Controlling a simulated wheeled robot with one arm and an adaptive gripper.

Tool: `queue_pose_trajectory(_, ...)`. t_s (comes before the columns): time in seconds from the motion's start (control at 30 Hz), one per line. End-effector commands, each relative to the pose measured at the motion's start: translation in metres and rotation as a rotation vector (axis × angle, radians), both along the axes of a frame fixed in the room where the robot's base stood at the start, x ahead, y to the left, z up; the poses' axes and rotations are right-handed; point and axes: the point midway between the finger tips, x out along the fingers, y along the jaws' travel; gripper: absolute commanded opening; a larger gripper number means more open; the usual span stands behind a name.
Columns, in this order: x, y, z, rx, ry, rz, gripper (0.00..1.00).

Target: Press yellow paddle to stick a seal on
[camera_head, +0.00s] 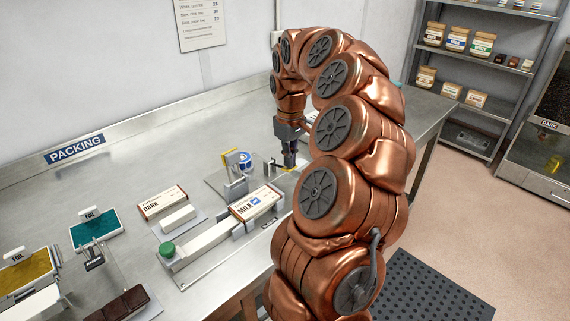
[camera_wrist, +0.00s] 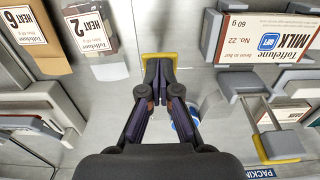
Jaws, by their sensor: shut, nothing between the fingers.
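A yellow paddle (camera_wrist: 146,68) lies under my gripper's fingertips in the wrist view; its edges show around them. My gripper (camera_wrist: 158,66) is shut and empty, pointing down at the paddle.
HEAT boxes (camera_wrist: 88,32) show in the wrist view. Shelves (camera_head: 480,70) stand at the back right.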

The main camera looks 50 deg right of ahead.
Motion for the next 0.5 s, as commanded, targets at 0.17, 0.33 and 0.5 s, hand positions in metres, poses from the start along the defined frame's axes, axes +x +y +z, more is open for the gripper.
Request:
queue_pose_trajectory(0.17,0.000,0.000,0.010,0.000,0.000,0.000,0.00)
queue_pose_trajectory(0.33,0.000,0.000,0.018,-0.001,-0.001,0.000,0.00)
queue_pose_trajectory(0.5,0.001,-0.001,0.026,-0.002,-0.003,0.000,0.00)
